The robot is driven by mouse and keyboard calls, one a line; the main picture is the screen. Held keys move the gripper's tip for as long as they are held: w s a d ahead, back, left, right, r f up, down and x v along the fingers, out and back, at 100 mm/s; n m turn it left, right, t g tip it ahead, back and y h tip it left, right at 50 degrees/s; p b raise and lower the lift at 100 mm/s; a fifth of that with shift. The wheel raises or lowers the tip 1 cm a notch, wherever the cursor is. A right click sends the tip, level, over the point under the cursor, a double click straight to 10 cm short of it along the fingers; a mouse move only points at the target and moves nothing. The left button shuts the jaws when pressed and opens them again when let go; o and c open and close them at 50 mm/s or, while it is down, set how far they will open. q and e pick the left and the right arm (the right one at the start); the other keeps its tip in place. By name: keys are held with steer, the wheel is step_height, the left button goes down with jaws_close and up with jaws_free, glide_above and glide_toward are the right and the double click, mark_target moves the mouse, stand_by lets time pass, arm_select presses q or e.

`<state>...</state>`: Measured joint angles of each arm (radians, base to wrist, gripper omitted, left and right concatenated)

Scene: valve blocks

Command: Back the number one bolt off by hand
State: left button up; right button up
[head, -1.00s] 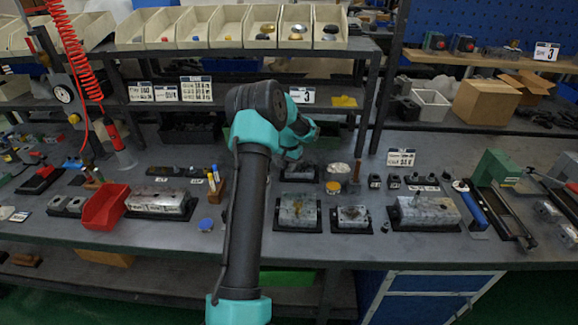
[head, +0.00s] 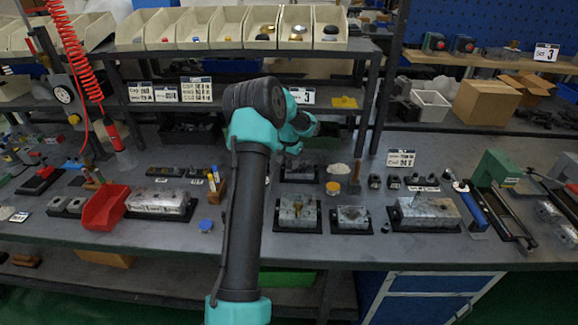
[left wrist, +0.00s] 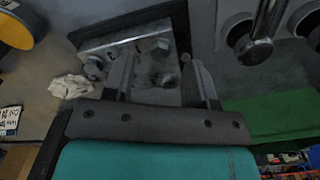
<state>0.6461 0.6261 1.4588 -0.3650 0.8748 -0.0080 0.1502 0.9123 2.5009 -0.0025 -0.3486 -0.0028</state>
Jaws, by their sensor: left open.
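A grey metal valve block (left wrist: 125,60) with a few hex bolts fills the upper middle of the left wrist view. One bolt (left wrist: 93,66) stands at the block's left end, another (left wrist: 160,47) near its far edge. I cannot read which is number one. In the head view this block seems to be the one (head: 299,171) just right of my forearm. My left gripper (left wrist: 165,78) is open and empty, its fingers over the block's near side. It also shows in the head view (head: 328,129), above the back of the bench.
More valve blocks (head: 297,212) sit on black trays nearer the bench's front. A shelf with cream bins (head: 228,26) stands behind.

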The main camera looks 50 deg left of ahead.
mark_target(289, 168)
arm_select(q)
step_height(289, 168, up, 15)
stand_by(0.4)
steer(key=shift+r, duration=0.1)
